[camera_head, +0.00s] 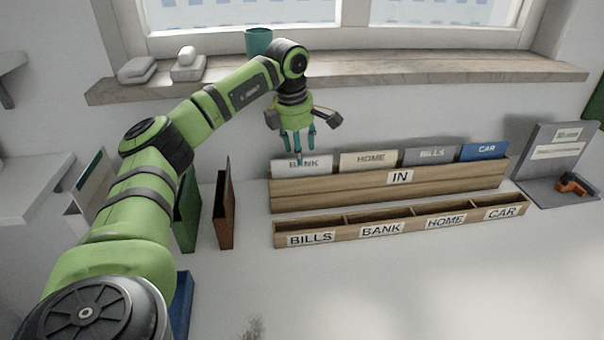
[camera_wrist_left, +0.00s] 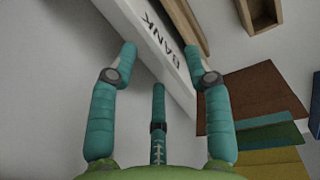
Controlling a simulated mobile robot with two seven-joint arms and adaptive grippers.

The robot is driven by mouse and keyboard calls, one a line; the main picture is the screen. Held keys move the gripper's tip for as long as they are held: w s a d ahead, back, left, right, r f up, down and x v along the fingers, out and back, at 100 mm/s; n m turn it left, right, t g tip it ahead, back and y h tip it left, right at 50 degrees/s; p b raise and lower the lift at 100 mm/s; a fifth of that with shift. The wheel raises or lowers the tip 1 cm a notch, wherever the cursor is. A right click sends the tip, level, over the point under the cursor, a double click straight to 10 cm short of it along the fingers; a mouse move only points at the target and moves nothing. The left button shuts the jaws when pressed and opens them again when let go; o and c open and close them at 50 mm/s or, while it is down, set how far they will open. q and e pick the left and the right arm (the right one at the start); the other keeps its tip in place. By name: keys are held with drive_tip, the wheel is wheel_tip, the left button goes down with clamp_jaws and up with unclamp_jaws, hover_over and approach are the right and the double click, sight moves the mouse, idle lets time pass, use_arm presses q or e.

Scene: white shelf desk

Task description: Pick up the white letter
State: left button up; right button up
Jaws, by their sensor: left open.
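The white letter marked BANK (camera_head: 303,166) stands upright at the left end of the wooden IN holder (camera_head: 300,198). Its lower part is hidden by the holder's front. My left gripper (camera_head: 298,150) is open and points down over the letter's top edge in the head view. In the left wrist view the letter (camera_wrist_left: 150,35) runs diagonally behind the gap between the open teal fingers (camera_wrist_left: 160,62). I cannot tell whether a finger touches it. My right gripper is not in view.
Cream HOME (camera_head: 368,159), grey BILLS (camera_head: 430,155) and blue CAR (camera_head: 484,150) letters stand to the right. A low sorter (camera_head: 345,238) with labelled compartments lies in front. A brown folder (camera_head: 225,210) stands left. The windowsill (camera_head: 400,72) runs behind. The front desk is largely clear.

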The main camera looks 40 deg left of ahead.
sight(302, 174)
use_arm(q)
drive_tip(key=f, duration=0.2)
drive_tip(key=w+f, duration=0.1)
drive_tip(key=f, duration=0.1)
drive_tip(key=shift+f+p, duration=0.3)
drive_tip(key=shift+f, duration=0.1)
clamp_jaws()
drive_tip(key=shift+r, duration=0.1)
